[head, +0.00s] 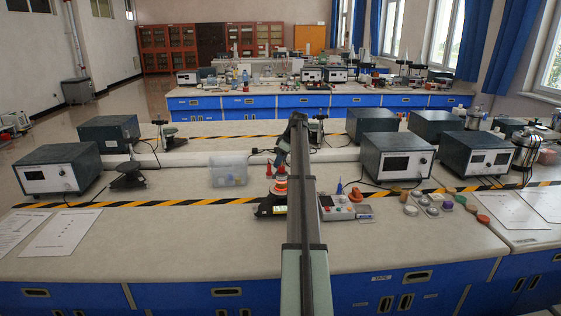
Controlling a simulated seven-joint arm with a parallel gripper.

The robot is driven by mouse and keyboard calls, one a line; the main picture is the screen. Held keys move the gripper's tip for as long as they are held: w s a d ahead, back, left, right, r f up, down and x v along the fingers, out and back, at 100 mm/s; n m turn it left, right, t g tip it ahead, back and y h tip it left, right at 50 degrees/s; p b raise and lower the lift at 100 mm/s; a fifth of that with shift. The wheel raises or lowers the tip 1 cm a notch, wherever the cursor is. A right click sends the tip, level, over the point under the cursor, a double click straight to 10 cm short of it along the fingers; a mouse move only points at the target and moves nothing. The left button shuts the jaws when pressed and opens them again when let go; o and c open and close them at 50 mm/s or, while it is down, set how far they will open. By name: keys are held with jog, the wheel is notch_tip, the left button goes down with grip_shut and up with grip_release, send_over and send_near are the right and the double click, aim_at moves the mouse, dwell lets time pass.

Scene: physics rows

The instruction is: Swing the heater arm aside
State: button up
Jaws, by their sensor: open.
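I cannot make out for certain which part is the heater arm. My gripper cannot be made out and seems hidden behind my arm.
Several instrument boxes, including one at the right (396,162), stand around a clear plastic bin (228,171), a dark device (269,208) and a stack of coloured rings (281,187). Small coloured pieces (432,210) lie at the right. The front left bench is mostly clear beyond papers (60,234).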

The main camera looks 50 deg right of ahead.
grip_shut()
dwell(0.3)
dwell(0.3)
